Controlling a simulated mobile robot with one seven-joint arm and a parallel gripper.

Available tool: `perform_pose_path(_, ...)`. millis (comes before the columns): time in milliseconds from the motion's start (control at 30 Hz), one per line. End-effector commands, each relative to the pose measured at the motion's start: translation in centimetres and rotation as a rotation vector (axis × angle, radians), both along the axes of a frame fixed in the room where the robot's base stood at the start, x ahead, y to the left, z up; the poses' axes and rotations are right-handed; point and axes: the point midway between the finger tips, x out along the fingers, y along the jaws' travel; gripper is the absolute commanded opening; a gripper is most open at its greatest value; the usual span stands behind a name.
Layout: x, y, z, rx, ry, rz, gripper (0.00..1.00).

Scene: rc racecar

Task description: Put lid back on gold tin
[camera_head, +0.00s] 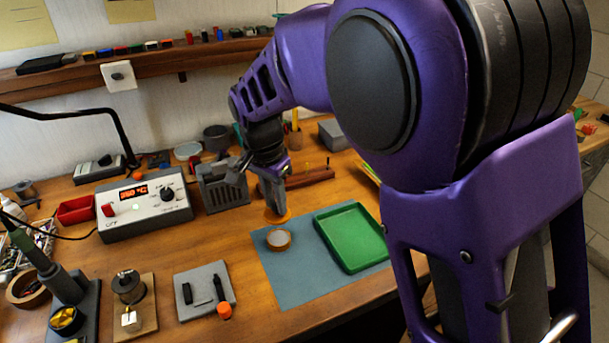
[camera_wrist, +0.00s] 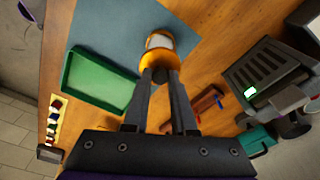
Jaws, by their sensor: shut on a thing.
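The gold tin (camera_head: 279,246) stands open on the blue-grey mat (camera_head: 290,285), its pale grey inside showing. In the wrist view the tin (camera_wrist: 160,33) is just beyond my fingertips, partly covered by the lid. My gripper (camera_head: 274,206) points down behind the tin in the head view. It is shut on the gold-orange lid (camera_head: 277,218), which also shows at the fingertips in the wrist view (camera_wrist: 155,60). The lid is apart from the tin in the head view; its height above the table is hard to tell.
A green tray (camera_head: 352,238) lies on the mat right of the tin. A grey slotted holder (camera_head: 222,187) stands left of my gripper, and a reddish rack (camera_head: 310,178) lies behind it. A soldering station (camera_head: 146,207) is further left. The mat in front of the tin is clear.

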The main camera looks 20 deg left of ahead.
Motion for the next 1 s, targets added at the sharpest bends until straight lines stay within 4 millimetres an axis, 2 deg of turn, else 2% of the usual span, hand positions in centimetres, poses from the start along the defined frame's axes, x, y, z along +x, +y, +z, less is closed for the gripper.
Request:
perform_pose_path(267,0.0,0.1,-1.3,0.0,0.001,0.004,0.0)
perform_pose_path(733,0.0,0.1,-5.7,0.0,0.001,0.003,0.0)
perform_pose_path(1000,0.0,0.1,-6.5,0.0,0.001,0.003,0.0)
